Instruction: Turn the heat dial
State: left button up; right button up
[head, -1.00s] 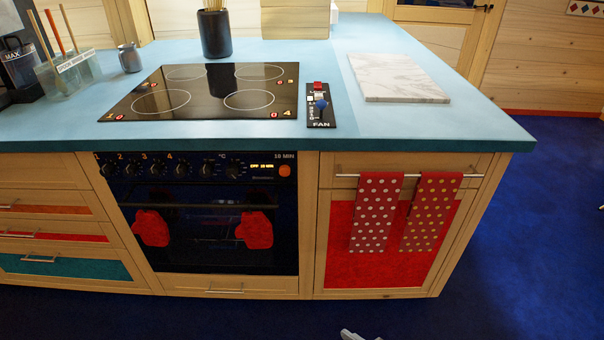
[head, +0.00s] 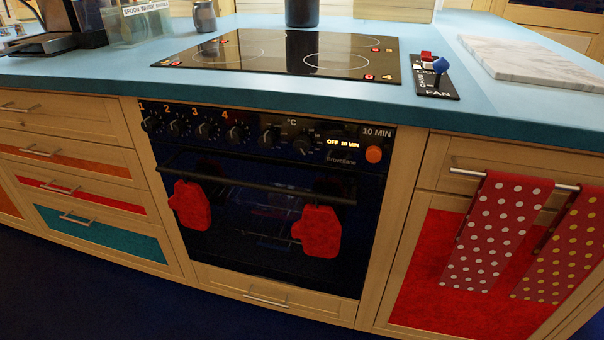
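The black oven (head: 265,215) is set in the wooden counter front, with a row of black dials along its top panel. Several dials at the left carry numbers, among them the dial under number 1 (head: 151,123). Two more dials stand further right near a °C mark, a left one (head: 268,138) and a right one (head: 303,144). I cannot tell for certain which is the heat dial. Neither of my grippers is in view.
A handle bar (head: 255,186) with two red mitts (head: 191,205) juts out below the dials. The black cooktop (head: 290,52) and a fan switch panel (head: 437,78) lie on the blue counter (head: 130,66). Dotted towels (head: 497,232) hang at the right. The floor in front is clear.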

aim_at(302, 143)
jog(key=k, duration=0.5)
jog(key=u, duration=1.9)
jog(key=i, duration=1.45)
jog(key=z, duration=1.95)
